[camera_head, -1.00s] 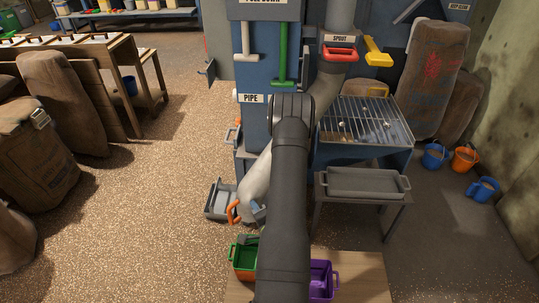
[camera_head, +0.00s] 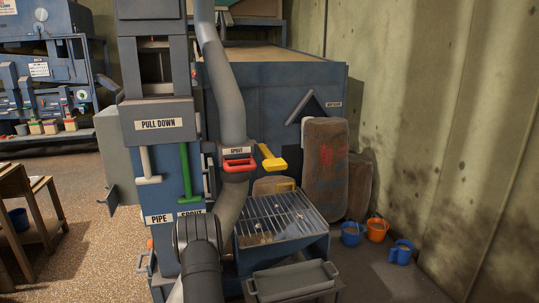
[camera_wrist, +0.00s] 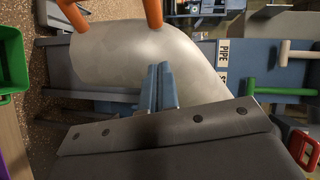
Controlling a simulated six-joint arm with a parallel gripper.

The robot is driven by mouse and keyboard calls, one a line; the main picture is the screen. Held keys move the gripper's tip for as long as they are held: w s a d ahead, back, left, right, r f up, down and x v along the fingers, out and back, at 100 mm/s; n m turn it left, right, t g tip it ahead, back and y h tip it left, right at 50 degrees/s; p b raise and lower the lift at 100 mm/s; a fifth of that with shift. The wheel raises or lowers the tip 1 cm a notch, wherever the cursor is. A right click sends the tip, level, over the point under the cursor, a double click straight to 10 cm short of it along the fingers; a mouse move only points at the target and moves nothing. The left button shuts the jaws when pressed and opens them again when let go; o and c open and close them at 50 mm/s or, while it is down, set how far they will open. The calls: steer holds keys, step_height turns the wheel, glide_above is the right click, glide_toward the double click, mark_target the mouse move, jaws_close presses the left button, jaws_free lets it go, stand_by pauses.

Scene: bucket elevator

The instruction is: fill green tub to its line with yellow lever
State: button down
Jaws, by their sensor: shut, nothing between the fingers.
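The yellow lever (camera_head: 270,158) sticks out beside the red handle (camera_head: 239,163) at the "SPOUT" label in the head view, with my gripper not near it. The green tub (camera_wrist: 10,62) shows only in part, at the left edge of the wrist view; its fill level and line cannot be made out. My gripper (camera_wrist: 161,72) is shut and empty, its blue fingers together in front of a pale grey curved pipe (camera_wrist: 110,52) with orange handles (camera_wrist: 151,12). I cannot tell whether they touch. The head view hides my gripper behind my arm.
Green (camera_head: 188,175) and white (camera_head: 148,165) levers hang on the blue column under "PULL DOWN". A slatted grate (camera_head: 285,216) and a grey tray (camera_head: 292,281) stand right of my arm. Blue (camera_head: 351,234) and orange (camera_head: 377,230) buckets sit by the wall.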

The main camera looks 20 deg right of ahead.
steer(key=shift+w+a+r, duration=0.1)
steer(key=shift+a, duration=0.05)
steer(key=w+d+r+n+y, duration=0.1)
steer(key=w+r, duration=0.1)
steer(key=r, duration=0.1)
steer(key=w+r+n, duration=0.1)
steer(key=w+r, duration=0.2)
steer(key=r, duration=0.1)
steer(key=w+d+r+y, duration=0.1)
steer(key=w+r, duration=0.2)
steer(key=r, duration=0.1)
steer(key=shift+w+d+r+n+y, duration=0.1)
steer(key=shift+d+r+n+y, duration=0.05)
steer(key=shift+d+n+y, duration=0.2)
steer(key=w+d+r+n+h, duration=0.2)
steer(key=w+d+r+n, duration=0.15)
steer(key=d+r, duration=0.9)
steer(key=w+d+r+n+h, duration=0.35)
steer(key=d+r, duration=0.55)
steer(key=r, duration=0.6)
steer(key=s+d+r+h, duration=0.2)
steer(key=d+r, duration=0.3)
steer(key=r, duration=0.2)
steer(key=s+d+r+t+h, duration=0.1)
steer(key=s+d+r+h, duration=0.1)
steer(key=d+r, duration=0.4)
step_height(320, 180, up, 2)
steer(key=shift+s+d+r+h, duration=0.2)
steer(key=shift+s+h, duration=0.15)
steer(key=shift+h, duration=0.25)
